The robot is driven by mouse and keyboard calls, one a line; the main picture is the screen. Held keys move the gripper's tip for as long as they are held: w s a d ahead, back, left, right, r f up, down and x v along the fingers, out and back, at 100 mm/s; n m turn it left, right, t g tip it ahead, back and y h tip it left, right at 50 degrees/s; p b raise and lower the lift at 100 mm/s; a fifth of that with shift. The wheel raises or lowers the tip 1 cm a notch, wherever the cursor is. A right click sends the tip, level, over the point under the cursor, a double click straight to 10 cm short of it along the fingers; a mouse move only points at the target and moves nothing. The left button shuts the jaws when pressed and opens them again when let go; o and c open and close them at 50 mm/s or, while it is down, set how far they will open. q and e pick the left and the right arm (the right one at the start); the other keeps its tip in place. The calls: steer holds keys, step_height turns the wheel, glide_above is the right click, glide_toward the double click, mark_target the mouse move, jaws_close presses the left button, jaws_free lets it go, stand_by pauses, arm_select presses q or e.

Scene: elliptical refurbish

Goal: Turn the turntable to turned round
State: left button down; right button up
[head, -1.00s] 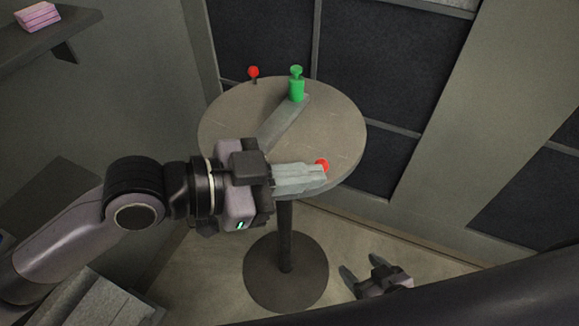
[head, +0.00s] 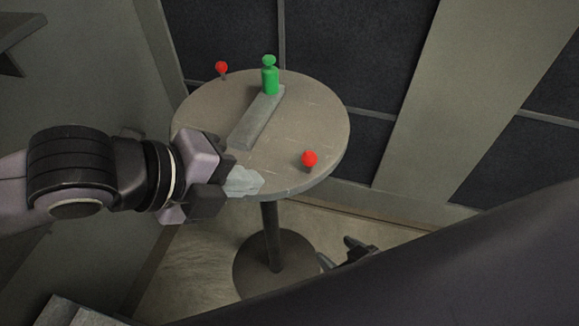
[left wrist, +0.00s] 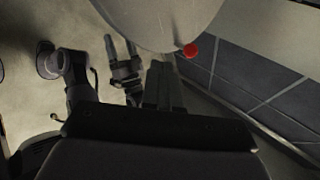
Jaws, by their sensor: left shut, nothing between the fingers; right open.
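The turntable (head: 205,107) is a round grey-brown top on a post with a round foot. A grey bar lies on it, with a green knobbed post (head: 270,78) at the bar's far end. A red-balled peg (head: 309,159) stands near the front right rim, and another (head: 221,68) at the far left. My left gripper (head: 258,182) is shut and empty at the near left rim, left of the front red ball and apart from it. The left wrist view shows the turntable underside (left wrist: 165,22) and a red ball (left wrist: 190,50). My right gripper (head: 340,254) is open, low beside the foot.
Dark panelled walls (head: 340,60) stand close behind the table. A shelf (head: 20,30) is at the upper left. A dark part of my own body crosses the lower right. Bare floor (head: 190,265) shows left of the foot.

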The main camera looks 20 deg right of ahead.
mark_target(306, 170)
arm_select(q)
steer(key=x, duration=0.4)
steer(key=shift+f, duration=0.1)
steer(key=d, duration=0.1)
steer(key=w+d, duration=0.1)
steer(key=d, duration=0.1)
steer(key=shift+d+f, duration=0.1)
steer(key=shift+f, duration=0.1)
steer(key=shift+w+d, duration=0.15)
steer(key=shift+d, duration=0.5)
steer(key=shift+d, duration=0.15)
